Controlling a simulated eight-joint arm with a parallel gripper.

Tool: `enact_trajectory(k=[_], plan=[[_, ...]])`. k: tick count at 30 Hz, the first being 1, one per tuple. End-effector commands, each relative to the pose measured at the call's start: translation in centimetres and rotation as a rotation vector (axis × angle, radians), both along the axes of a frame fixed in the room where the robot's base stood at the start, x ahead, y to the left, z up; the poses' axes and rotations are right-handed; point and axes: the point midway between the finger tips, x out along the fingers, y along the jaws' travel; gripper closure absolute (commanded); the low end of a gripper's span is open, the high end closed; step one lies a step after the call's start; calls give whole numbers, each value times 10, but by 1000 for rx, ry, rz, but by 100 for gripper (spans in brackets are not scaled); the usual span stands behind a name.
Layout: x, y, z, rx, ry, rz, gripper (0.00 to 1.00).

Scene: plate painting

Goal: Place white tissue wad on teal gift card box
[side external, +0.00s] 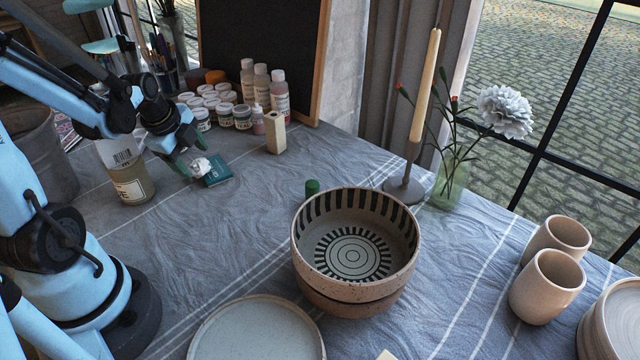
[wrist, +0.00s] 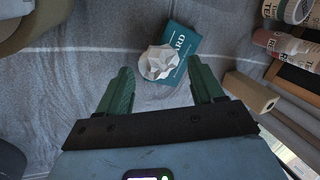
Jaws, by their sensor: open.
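The teal gift card box (side external: 216,172) lies flat on the cloth near the paint jars, and it also shows in the wrist view (wrist: 182,40). The crumpled white tissue wad (side external: 201,166) is at the box's left end in the side view. In the wrist view the wad (wrist: 159,64) overlaps the box's lower left part; it seems to rest on the box's edge. My gripper (side external: 188,163) is open beside the wad. In the wrist view my green fingers (wrist: 160,80) are spread wide, with the wad ahead of and between their tips, not clamped.
A wooden block (side external: 275,132) and several paint jars (side external: 225,105) stand behind the box. A large striped bowl (side external: 355,250) and a candle holder (side external: 404,190) stand to the right. The cloth in front of the box is clear.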

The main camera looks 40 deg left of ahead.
Motion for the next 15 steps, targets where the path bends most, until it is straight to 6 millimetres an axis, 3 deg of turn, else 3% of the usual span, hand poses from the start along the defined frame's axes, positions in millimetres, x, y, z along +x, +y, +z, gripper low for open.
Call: enact_trajectory(k=[15], plan=[[-20, -8, 55, 0, 0, 0, 33]])
